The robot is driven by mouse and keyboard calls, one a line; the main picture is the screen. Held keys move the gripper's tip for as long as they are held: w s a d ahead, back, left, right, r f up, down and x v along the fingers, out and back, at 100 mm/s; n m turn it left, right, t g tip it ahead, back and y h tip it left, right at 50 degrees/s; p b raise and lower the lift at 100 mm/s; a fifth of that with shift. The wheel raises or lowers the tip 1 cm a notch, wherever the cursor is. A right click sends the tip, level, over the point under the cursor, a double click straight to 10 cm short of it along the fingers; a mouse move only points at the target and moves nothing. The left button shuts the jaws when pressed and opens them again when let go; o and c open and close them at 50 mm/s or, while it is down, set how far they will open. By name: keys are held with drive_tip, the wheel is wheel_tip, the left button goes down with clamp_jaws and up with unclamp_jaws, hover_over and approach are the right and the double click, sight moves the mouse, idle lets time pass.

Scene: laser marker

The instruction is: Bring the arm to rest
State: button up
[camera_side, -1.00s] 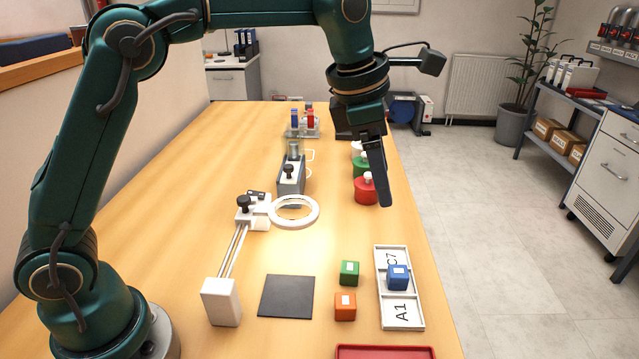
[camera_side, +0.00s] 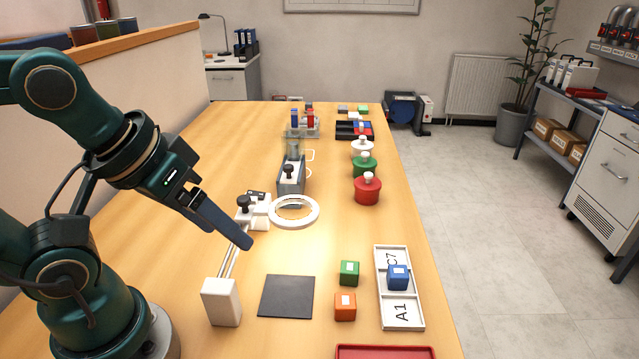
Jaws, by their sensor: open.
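My gripper (camera_side: 238,236) is at the left of the side view, on my folded-back arm. Its fingers point down and to the right, over the rails of the white ring fixture (camera_side: 228,250). It is open and no object shows between its fingers. From this angle the fingers overlap, so the gap between them is hidden. I cannot tell exactly how high the fingertips are above the rails.
A white ring (camera_side: 294,212), a dark square plate (camera_side: 286,296), a green cube (camera_side: 349,272) and an orange cube (camera_side: 345,306) are on the table. A blue cube (camera_side: 398,277) sits in the white labelled tray (camera_side: 403,318). Red (camera_side: 367,190), green and white lidded pots stand farther back.

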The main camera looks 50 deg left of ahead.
drive_tip(key=shift+f+m, duration=0.2)
drive_tip(key=shift+m, duration=1.3)
